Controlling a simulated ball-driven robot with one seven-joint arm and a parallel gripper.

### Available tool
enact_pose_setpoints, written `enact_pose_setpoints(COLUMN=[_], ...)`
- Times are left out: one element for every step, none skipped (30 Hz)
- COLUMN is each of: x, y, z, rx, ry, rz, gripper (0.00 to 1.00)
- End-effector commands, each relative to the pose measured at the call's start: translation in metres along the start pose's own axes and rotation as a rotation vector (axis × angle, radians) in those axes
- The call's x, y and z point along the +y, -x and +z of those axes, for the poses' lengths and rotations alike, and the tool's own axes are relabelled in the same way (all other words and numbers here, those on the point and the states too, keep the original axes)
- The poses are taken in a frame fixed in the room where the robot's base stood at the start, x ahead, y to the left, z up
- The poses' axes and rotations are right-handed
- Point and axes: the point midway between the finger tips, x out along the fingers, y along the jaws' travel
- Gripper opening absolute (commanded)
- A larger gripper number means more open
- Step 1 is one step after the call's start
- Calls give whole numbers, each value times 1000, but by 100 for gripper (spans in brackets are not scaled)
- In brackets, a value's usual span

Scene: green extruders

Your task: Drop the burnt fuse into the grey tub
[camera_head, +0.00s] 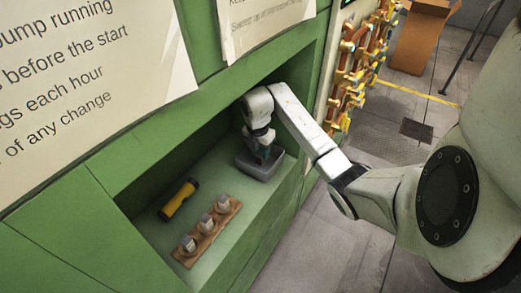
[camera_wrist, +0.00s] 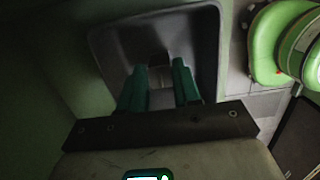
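The grey tub (camera_head: 262,170) stands at the right end of the green recess in the head view. My gripper (camera_head: 265,154) points down over it, its fingertips at or inside the tub's mouth. In the wrist view, the two green fingers of my gripper (camera_wrist: 161,72) are apart and lie over the inside of the tub (camera_wrist: 205,40). A dark, greyish shape (camera_wrist: 153,60) shows at the fingertips. I cannot tell whether it is a fuse, or whether it is held or lies in the tub. No fuse is clearly recognisable as burnt.
A wooden rack (camera_head: 226,219) with three grey fuse-like pieces (camera_head: 206,224) stands at the recess's front left. A yellow and black torch (camera_head: 178,200) lies behind it. The green floor between torch and tub is clear. The recess's right wall (camera_head: 303,150) is close to my arm.

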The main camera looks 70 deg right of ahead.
Motion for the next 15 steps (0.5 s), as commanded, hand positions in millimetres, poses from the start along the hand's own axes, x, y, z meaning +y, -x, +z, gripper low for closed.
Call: enact_pose_setpoints(x=[0, 0, 0, 0, 0, 0, 0, 0, 0, 0, 0, 0, 0, 0, 0], y=[0, 0, 0, 0, 0, 0, 0, 0, 0, 0, 0, 1, 1, 2, 5], z=[0, 0, 0, 0, 0, 0, 0, 0, 0, 0, 0, 0, 0, 0, 1], rx=[0, 0, 0, 0, 0, 0, 0, 0, 0, 0, 0, 0, 0, 0, -1], ry=[0, 0, 0, 0, 0, 0, 0, 0, 0, 0, 0, 0, 0, 0, 0], rz=[0, 0, 0, 0, 0, 0, 0, 0, 0, 0, 0, 0, 0, 1, 1], gripper=[37, 40, 44, 47, 50, 52, 52, 52, 52, 52, 52, 52, 52, 52, 52])
